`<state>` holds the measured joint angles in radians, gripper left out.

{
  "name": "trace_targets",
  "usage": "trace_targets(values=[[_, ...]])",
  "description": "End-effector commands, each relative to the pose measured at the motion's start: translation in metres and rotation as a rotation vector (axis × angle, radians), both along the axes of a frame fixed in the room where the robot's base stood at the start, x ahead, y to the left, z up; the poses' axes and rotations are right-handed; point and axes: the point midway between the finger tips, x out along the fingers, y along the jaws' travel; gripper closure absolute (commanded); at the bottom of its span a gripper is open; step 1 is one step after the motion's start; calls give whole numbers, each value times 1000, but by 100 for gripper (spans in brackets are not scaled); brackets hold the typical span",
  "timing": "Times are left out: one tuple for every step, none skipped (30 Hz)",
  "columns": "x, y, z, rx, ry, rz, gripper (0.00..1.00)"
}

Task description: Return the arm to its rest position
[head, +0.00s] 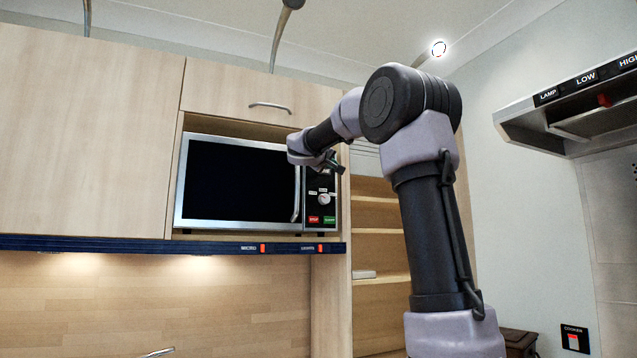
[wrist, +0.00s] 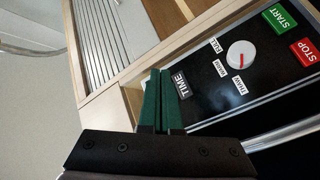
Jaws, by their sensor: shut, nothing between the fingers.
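My arm rises from the bottom right of the head view, bends at a high elbow and reaches left. My gripper (head: 330,163) is in front of the upper right part of the microwave (head: 240,185). In the wrist view my gripper (wrist: 160,85) shows its green fingers pressed together with nothing between them. Beyond them is the microwave's black control panel (wrist: 225,75), with a white dial and green START and red STOP buttons. I cannot tell the exact gap between the fingertips and the panel. The microwave door looks closed.
Wooden cupboards (head: 90,130) surround the microwave, above a dark rail (head: 130,244). Open shelves (head: 378,235) stand behind my arm. A range hood (head: 580,110) juts out at the upper right. The space between arm and hood looks clear.

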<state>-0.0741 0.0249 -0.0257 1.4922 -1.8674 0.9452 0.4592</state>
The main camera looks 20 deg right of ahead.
Motion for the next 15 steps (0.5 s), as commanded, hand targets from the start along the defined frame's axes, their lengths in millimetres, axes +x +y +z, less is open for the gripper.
trace_targets(values=[[0,0,0,0,0,0,100],[0,0,0,0,0,0,100],[0,0,0,0,0,0,100],[0,0,0,0,0,0,100],[0,0,0,0,0,0,100],[0,0,0,1,1,0,100],[-1,0,-1,4,2,0,100],[-3,-1,-3,11,4,0,100],[-8,-1,-7,30,10,1,100],[-12,-2,-12,52,19,1,100],[-19,-3,-20,80,31,1,100],[-30,-4,-33,129,52,3,100],[-40,-4,-44,174,69,5,100],[-52,-4,-58,224,90,7,100],[-69,-2,-79,298,119,12,100]])
